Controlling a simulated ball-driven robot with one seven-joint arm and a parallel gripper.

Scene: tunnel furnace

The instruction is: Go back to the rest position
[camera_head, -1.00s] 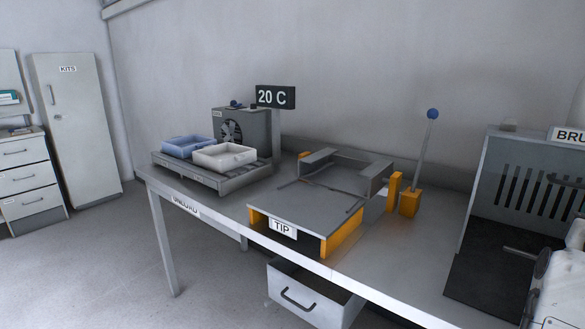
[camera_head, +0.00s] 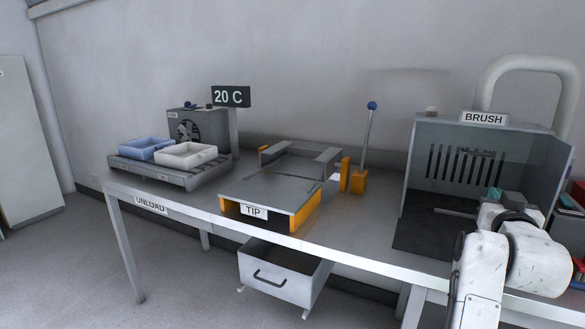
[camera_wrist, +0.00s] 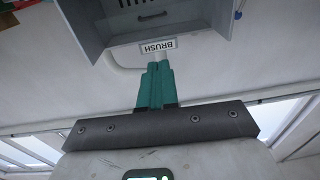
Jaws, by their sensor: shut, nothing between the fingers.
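My gripper (camera_wrist: 157,68) shows in the wrist view, with its two teal fingers together and nothing between them. It points toward the BRUSH sign, which appears upside down there, and the grey brush booth beyond it. In the head view my white arm is at the lower right, in front of the brush booth (camera_head: 424,160) and the right part of the bench. A small teal bit shows above the arm; the fingers themselves are not clear in that view.
The long bench (camera_head: 352,238) carries a tip station (camera_head: 268,192), a blue-knobbed lever (camera_head: 367,140), and a roller rack (camera_head: 170,176) with a blue tray (camera_head: 143,149) and a white tray (camera_head: 188,154). A drawer (camera_head: 280,285) hangs below. Open floor lies at left.

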